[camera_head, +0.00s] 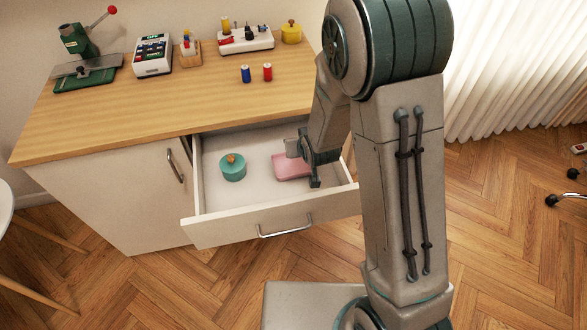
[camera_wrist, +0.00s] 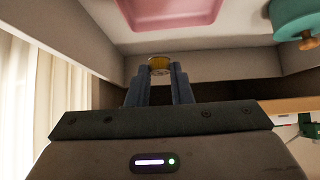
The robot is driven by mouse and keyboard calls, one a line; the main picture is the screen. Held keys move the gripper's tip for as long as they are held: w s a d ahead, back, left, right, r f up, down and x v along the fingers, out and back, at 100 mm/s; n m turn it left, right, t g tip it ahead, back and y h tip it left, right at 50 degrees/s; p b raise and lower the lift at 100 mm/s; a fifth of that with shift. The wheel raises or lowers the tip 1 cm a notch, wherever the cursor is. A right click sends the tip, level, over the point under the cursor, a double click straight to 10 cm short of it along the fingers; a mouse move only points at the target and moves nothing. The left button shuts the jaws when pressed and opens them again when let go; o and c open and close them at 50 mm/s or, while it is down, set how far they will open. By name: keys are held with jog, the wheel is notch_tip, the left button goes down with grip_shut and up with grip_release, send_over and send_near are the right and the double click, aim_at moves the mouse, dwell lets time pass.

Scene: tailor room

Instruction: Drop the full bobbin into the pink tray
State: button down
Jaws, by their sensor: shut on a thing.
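My gripper (camera_head: 304,165) is low inside the open drawer, at the pink tray. In the wrist view my gripper (camera_wrist: 159,80) is shut on a small yellow bobbin (camera_wrist: 159,64), held between the fingertips. The bobbin is hidden in the head view. The pink tray (camera_head: 288,167) lies on the drawer floor in the right part, partly behind my gripper. It also shows at the top of the wrist view (camera_wrist: 175,12), apart from the bobbin in that picture. The height of the bobbin over the tray is hard to tell.
The drawer (camera_head: 220,207) also holds a teal round pot (camera_head: 232,168) with a wooden knob, left of the tray. A blue spool (camera_head: 245,74) and a red spool (camera_head: 267,72) stand on the tabletop (camera_head: 150,105). Machines and boxes line its back.

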jog(key=b, duration=0.4)
send_over(300, 169)
jog(key=shift+f, duration=3.1)
jog(key=c, duration=1.2)
grip_release()
jog(key=shift+r, duration=0.1)
jog(key=d+r+m+p, duration=0.1)
jog(key=d+r+p, duration=0.3)
jog(key=r+p, duration=0.4)
jog(key=d+r+h+p, duration=0.1)
jog(key=d+r+p, duration=0.3)
jog(key=r+p, duration=0.4)
jog(key=w+d+r+m+h+p, duration=0.1)
jog(key=d+r+p, duration=0.3)
jog(key=r+p, duration=0.5)
jog(key=shift+d+r+m, duration=0.3)
jog(key=shift+r, duration=0.8)
